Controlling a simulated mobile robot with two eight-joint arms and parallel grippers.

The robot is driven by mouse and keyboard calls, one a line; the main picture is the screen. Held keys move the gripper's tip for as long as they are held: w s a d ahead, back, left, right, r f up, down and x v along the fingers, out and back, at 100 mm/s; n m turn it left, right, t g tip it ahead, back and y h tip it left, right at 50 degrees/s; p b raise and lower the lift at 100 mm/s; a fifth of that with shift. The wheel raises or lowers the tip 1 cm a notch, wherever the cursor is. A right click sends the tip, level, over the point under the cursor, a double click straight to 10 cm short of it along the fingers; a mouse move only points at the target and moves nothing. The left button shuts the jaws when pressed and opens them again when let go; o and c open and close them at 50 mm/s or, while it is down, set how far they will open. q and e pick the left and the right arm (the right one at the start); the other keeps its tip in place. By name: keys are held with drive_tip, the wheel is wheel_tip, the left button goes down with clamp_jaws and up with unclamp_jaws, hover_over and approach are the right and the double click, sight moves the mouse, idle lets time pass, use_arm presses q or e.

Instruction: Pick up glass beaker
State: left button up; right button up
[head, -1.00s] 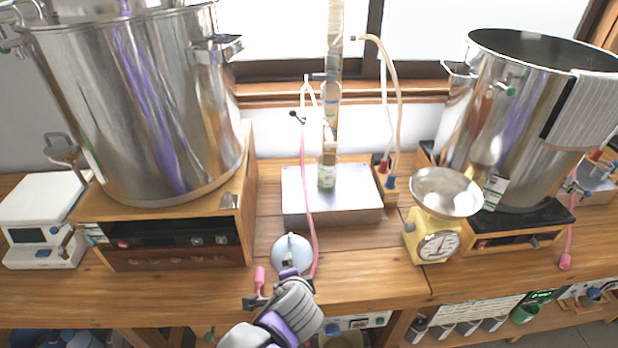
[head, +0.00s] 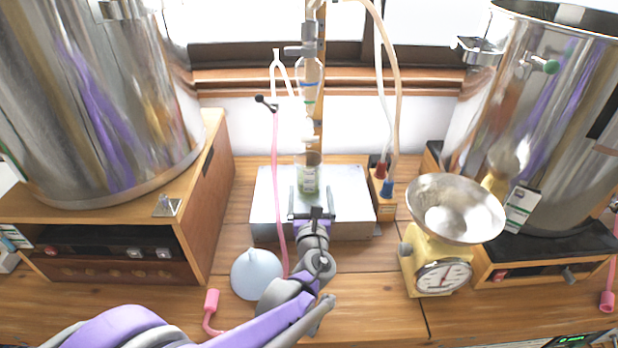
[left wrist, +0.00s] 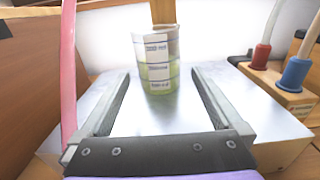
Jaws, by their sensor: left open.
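The glass beaker (head: 308,176) stands upright on the silver metal box, below the vertical glass column. It holds green liquid and has white labels. It also shows in the left wrist view (left wrist: 157,60), beyond and between the fingers. My left gripper (head: 312,212) is open and empty, just in front of the beaker and above the near part of the box. In the left wrist view its two fingers (left wrist: 155,78) are spread wide, with no contact on the beaker to be seen. My right gripper is not in view.
The silver box (head: 268,205) bears the beaker. A pink hose (head: 276,180) hangs just left of the gripper. A glass column (head: 310,85) stands above the beaker. A wooden block with red and blue plugs (head: 382,198) is right. A yellow scale (head: 440,265) and a funnel (head: 257,272) stand nearer.

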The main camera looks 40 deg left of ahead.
sight(310, 182)
use_arm(q)
drive_tip(key=b+x, duration=0.1)
drive_tip(key=x, duration=0.5)
drive_tip(key=shift+a+f, duration=0.15)
drive_tip(key=shift+f, duration=0.05)
drive_tip(key=c, duration=1.4)
drive_tip(key=shift+r, duration=0.25)
